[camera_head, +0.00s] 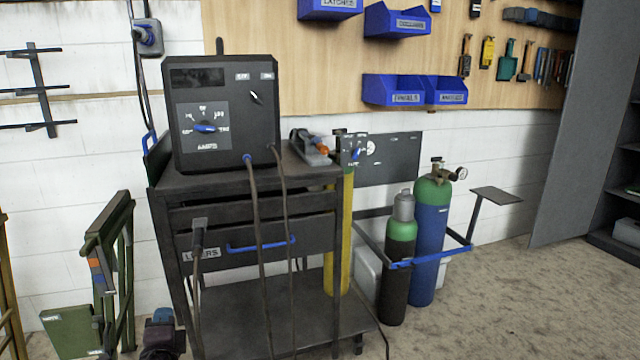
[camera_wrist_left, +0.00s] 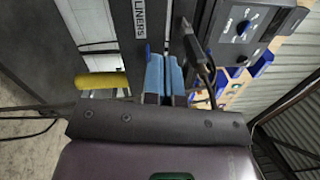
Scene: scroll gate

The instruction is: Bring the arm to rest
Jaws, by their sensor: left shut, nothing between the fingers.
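My left gripper (camera_head: 162,316) shows at the bottom left of the head view, low in front of the dark cart (camera_head: 190,260). Its blue fingers show in the left wrist view (camera_wrist_left: 165,62), side by side and shut with nothing between them. They point toward the cart's LINERS drawer (camera_wrist_left: 139,25); I cannot tell the exact gap. The rest of my left arm is below the head view's edge. My right gripper is in neither view.
A welding machine (camera_head: 222,115) stands on the cart, with cables hanging down its front. Green folded stands (camera_head: 108,255) are left of my gripper. Gas cylinders (camera_head: 430,240) stand right of the cart. The floor (camera_head: 480,320) at the right is clear.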

